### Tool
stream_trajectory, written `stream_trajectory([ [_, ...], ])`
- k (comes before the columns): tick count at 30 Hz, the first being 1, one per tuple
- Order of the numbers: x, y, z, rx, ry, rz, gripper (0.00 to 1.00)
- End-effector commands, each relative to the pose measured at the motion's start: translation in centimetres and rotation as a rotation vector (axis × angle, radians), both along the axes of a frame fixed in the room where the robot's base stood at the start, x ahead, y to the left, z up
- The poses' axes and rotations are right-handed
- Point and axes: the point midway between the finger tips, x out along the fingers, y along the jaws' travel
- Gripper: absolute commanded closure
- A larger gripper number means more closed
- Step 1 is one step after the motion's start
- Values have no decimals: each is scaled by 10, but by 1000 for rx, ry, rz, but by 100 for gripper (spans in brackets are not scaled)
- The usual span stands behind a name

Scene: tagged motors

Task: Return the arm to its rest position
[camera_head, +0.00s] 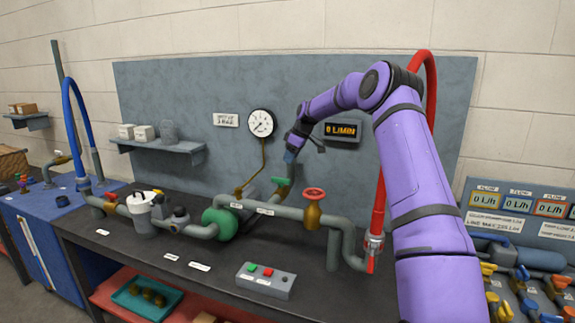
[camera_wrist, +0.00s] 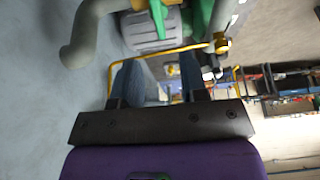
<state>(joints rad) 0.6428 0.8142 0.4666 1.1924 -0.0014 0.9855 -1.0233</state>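My purple arm (camera_head: 412,180) reaches from the right over the bench toward the back panel. My gripper (camera_head: 289,160) points down just above a green valve handle (camera_head: 282,181) on the pipework; I cannot tell the exact distance. In the wrist view, the two bluish-grey fingers of my gripper (camera_wrist: 165,75) stand apart with a gap between them. Nothing shows held in the gap. A green part (camera_wrist: 158,18) shows beyond the fingertips at the top of that view.
The display (camera_head: 342,131) is close to my wrist and reads 0 L/MIN. A gauge (camera_head: 261,123) hangs to the left. A red hose (camera_head: 378,215) runs beside my arm. A red-handled valve (camera_head: 314,205) and green pump (camera_head: 220,223) stand on the dark bench (camera_head: 215,283).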

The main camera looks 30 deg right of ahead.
Motion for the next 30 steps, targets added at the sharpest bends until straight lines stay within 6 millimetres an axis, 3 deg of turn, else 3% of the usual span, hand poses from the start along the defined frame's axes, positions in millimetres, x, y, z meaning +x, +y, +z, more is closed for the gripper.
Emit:
stream_trajectory([
  [20, -2, 3, 8, -4, 0, 0, 60],
  [23, -9, 16, 21, -18, 6, -4, 60],
  [30, -49, 79, 79, -81, 32, -42, 60],
])
